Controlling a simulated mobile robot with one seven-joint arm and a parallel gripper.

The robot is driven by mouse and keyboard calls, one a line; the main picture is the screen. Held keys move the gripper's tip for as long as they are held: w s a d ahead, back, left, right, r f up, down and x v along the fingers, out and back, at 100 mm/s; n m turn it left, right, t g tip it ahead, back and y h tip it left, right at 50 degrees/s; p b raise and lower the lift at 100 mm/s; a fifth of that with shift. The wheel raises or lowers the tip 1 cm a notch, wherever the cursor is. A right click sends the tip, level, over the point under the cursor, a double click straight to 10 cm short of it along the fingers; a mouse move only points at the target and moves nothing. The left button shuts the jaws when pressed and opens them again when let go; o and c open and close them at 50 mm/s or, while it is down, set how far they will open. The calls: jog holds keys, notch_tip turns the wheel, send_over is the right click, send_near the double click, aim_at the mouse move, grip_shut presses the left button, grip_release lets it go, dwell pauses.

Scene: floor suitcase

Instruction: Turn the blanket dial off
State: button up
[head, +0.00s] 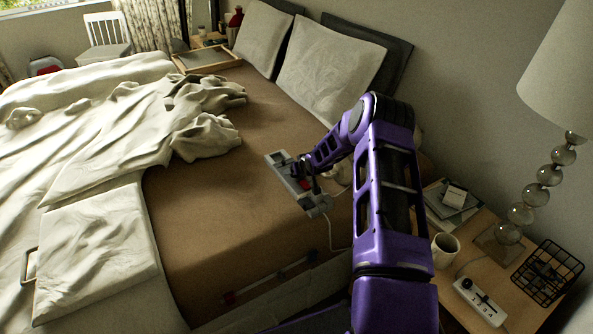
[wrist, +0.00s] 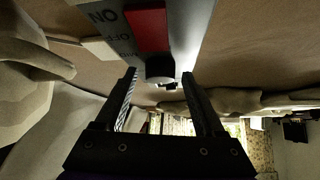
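A grey control box (head: 319,203) with a red patch rests on the tan bed in the head view. In the wrist view, the box (wrist: 185,20) fills the top, with a red panel (wrist: 148,30), upside-down ON and OFF lettering, and a dark round knob (wrist: 160,68) at its near end. My gripper (wrist: 160,76) is open, its two black fingers on either side of the knob with a visible gap to each. In the head view my gripper (head: 306,172) is over the box and hides part of it. The knob's setting cannot be read.
A nightstand at the right bears a lamp (head: 520,213), a mug (head: 446,249), books, a black wire basket (head: 547,272) and a white slider control (head: 479,301). Pillows (head: 328,70) stand behind the box. A rumpled pale blanket (head: 90,130) covers the bed's left side.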

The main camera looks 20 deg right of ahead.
jog(key=shift+r, duration=0.1)
jog(key=p+v, duration=0.2)
jog(key=v, duration=1.5)
jog(key=shift+p, duration=0.3)
jog(key=shift+s, duration=0.15)
